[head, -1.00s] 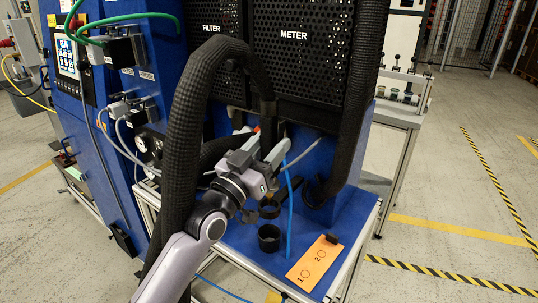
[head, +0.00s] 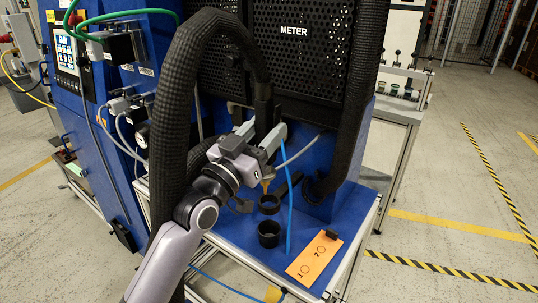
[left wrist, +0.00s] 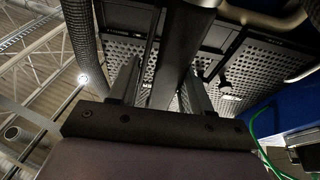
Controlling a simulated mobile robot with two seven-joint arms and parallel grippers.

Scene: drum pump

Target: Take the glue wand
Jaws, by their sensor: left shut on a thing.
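The glue wand (head: 264,112) is black and hangs upright at the end of a thick black ribbed hose, with a brass-coloured nozzle (head: 267,184) at its lower end. My left gripper (head: 264,138) is shut around the wand, one finger on each side. The left wrist view shows the dark wand body (left wrist: 177,62) between the two fingers. The nozzle tip is just above a black ring holder (head: 269,204) on the blue bench; I cannot tell if it still touches the ring. My right gripper is not in view.
A second black ring (head: 269,236) and an orange card (head: 314,258) marked 1 and 2 are on the blue bench (head: 235,245). A thin blue hose (head: 290,210) hangs in front. Another thick hose (head: 357,110) runs at right. Perforated black panels stand behind.

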